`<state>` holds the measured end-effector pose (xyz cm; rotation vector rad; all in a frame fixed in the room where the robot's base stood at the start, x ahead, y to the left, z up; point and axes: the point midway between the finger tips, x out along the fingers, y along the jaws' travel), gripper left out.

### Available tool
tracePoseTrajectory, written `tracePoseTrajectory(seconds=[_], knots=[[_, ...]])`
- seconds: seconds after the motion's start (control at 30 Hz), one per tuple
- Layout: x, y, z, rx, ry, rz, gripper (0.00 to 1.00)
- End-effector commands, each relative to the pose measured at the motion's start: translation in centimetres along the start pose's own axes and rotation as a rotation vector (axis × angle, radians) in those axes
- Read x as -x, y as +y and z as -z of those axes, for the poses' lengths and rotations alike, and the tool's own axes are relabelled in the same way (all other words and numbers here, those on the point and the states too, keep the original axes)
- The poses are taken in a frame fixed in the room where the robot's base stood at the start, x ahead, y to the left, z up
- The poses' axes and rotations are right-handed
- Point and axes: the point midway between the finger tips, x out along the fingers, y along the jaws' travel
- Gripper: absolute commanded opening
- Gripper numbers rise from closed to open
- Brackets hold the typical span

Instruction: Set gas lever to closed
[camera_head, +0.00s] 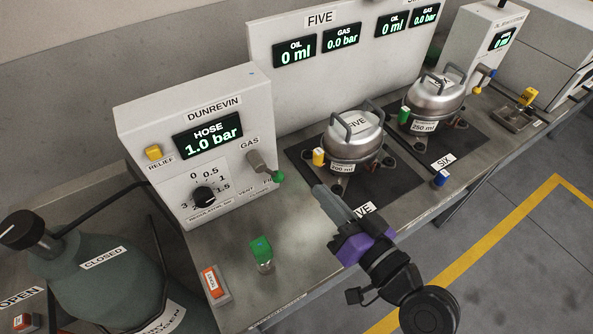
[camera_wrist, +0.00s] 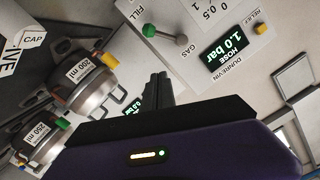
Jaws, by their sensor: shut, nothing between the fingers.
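The gas lever (camera_head: 262,167) is a grey arm with a green knob, on the front of the white Dunrevin panel (camera_head: 250,95). It points right and slightly down, with its knob by the FILL label. VENT and CLOSED labels are printed below and left of it. In the wrist view the lever (camera_wrist: 165,35) also points toward FILL. My gripper (camera_head: 322,192), with a purple body, is shut and empty. Its fingertips are to the right of the knob and slightly lower in the head view, apart from it. In the wrist view the gripper (camera_wrist: 160,78) is below the lever.
The hose display (camera_head: 208,136) reads 1.0 bar. A regulator dial (camera_head: 204,197) and yellow relief button (camera_head: 153,152) share the panel. Pot FIVE (camera_head: 352,138) stands close behind my gripper. A green-capped vial (camera_head: 262,254) and red-labelled block (camera_head: 214,285) sit on the bench front.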

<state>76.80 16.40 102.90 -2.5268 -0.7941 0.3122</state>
Motion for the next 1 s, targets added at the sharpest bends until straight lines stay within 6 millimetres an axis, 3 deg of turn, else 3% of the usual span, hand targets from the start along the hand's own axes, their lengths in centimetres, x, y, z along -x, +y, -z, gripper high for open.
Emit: tracePoseTrajectory(seconds=[0.27,0.77,0.83,1.0], knots=[[-1.1,-0.1,0.2,0.091,0.001,0.001,0.00],[-10.3,-0.2,0.3,0.089,-0.001,0.002,0.00],[-10.4,0.1,-1.4,0.086,-0.005,0.000,0.00],[-10.8,0.3,-3.2,0.087,-0.001,0.000,0.00]])
